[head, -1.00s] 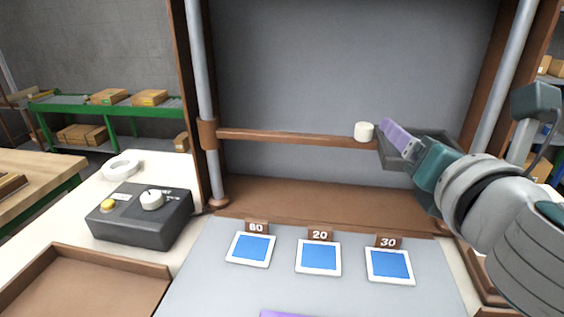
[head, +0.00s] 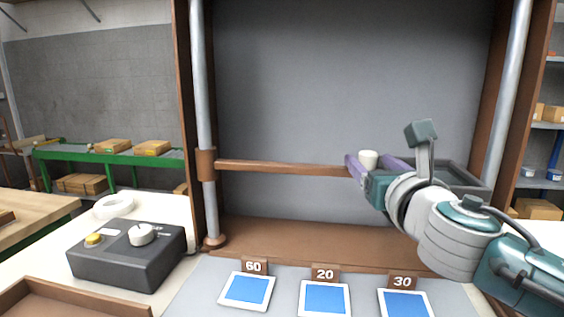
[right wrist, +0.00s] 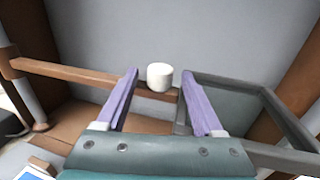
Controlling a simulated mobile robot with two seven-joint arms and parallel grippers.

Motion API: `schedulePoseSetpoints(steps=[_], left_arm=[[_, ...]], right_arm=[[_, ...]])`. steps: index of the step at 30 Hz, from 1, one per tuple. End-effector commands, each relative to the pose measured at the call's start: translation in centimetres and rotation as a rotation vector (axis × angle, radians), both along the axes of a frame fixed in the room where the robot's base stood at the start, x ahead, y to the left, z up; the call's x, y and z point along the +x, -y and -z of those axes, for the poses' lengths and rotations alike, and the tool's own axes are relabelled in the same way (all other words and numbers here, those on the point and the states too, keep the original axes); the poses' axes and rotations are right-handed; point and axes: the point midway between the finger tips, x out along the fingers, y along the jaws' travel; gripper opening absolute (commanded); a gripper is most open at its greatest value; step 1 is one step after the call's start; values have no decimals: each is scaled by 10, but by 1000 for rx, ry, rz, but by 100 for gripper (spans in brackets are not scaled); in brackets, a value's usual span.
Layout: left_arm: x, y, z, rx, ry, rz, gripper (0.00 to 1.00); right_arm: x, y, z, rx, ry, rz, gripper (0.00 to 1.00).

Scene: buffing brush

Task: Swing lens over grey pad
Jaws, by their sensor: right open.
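A brown swing arm (head: 280,168) reaches right from a collar on the left metal post. It bears an upright white knob (head: 368,160) and a dark grey rectangular frame (head: 462,177) at its right end, which looks like the lens. My right gripper (head: 371,165) is open, its purple fingers on either side of the knob. In the right wrist view the knob (right wrist: 160,76) stands between the fingertips, with gaps on both sides. A grey pad (head: 195,291) lies on the table below, partly out of view. My left gripper is not in view.
Blue-faced tiles labelled 60 (head: 247,290), 20 (head: 325,300) and 30 (head: 405,304) lie on the grey surface. A dark control box (head: 127,262), white ring (head: 114,206) and brown tray (head: 75,300) are at left. A grey panel (head: 350,80) stands behind.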

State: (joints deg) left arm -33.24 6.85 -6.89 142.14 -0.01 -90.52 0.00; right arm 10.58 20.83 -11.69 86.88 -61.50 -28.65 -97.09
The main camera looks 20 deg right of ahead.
Motion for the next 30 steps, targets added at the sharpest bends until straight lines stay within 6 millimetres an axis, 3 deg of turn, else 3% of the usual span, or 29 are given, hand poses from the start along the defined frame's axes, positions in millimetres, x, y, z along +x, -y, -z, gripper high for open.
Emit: schedulePoseSetpoints(steps=[10,27,30], left_arm=[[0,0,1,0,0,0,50],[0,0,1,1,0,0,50],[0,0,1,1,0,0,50]], right_arm=[[4,1,0,1,0,0,68],[4,1,0,1,0,0,4],[4,1,0,1,0,0,0]])
